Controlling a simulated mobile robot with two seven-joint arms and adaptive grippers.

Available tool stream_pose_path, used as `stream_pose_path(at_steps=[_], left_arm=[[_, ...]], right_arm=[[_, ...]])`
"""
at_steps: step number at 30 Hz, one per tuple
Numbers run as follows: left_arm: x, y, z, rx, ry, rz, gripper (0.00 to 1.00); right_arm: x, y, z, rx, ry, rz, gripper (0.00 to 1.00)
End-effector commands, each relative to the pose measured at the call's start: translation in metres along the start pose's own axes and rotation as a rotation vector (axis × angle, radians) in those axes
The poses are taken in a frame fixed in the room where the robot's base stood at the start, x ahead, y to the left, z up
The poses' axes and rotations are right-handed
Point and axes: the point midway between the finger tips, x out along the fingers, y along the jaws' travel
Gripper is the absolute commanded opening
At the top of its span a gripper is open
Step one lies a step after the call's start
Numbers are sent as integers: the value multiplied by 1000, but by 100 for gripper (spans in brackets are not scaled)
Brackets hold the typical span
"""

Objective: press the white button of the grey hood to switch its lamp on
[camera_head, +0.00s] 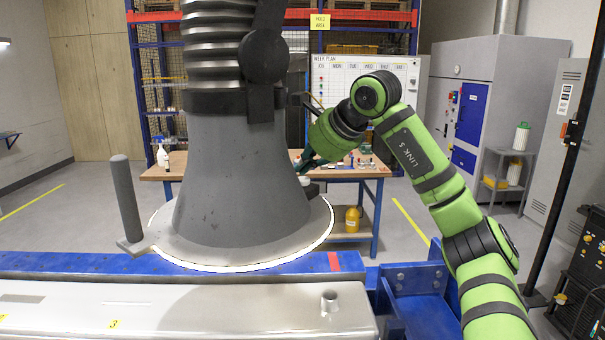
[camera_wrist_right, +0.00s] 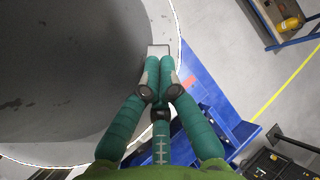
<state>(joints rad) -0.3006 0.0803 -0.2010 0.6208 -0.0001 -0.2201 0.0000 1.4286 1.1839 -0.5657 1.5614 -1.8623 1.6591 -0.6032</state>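The grey hood (camera_head: 235,170) is a large cone hanging from a ribbed duct, with a wide flared rim. A bright white line runs along the rim's lower edge. The white button (camera_head: 304,181) shows as a small pale piece on the hood's right side, just under my right fingertips. My right gripper (camera_head: 301,164) has teal fingers drawn together with nothing between them. In the right wrist view its fingertips (camera_wrist_right: 161,64) are at a small pale block (camera_wrist_right: 158,50) on the hood's side; whether they touch it I cannot tell. My left gripper is out of view.
A grey handle post (camera_head: 126,200) stands at the hood's left rim. A blue beam (camera_head: 70,265) runs below the hood. A wooden workbench (camera_head: 350,170) stands behind, with a yellow bottle (camera_head: 352,220) on its lower shelf. Open floor lies right of the bench.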

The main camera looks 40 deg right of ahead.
Motion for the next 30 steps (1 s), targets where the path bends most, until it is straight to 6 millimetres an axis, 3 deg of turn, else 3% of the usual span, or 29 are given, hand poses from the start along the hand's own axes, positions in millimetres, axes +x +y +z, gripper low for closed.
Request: stream_pose_path(at_steps=[4, 15, 22, 30], left_arm=[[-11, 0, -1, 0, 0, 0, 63], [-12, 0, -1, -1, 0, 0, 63], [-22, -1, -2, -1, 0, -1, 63], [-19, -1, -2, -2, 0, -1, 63]], right_arm=[[-7, -5, 5, 0, 0, 0, 0], [-8, -6, 6, 0, -1, -1, 0], [-24, -17, 18, 1, -3, -1, 0], [-41, -30, 30, 1, -4, -2, 0]])
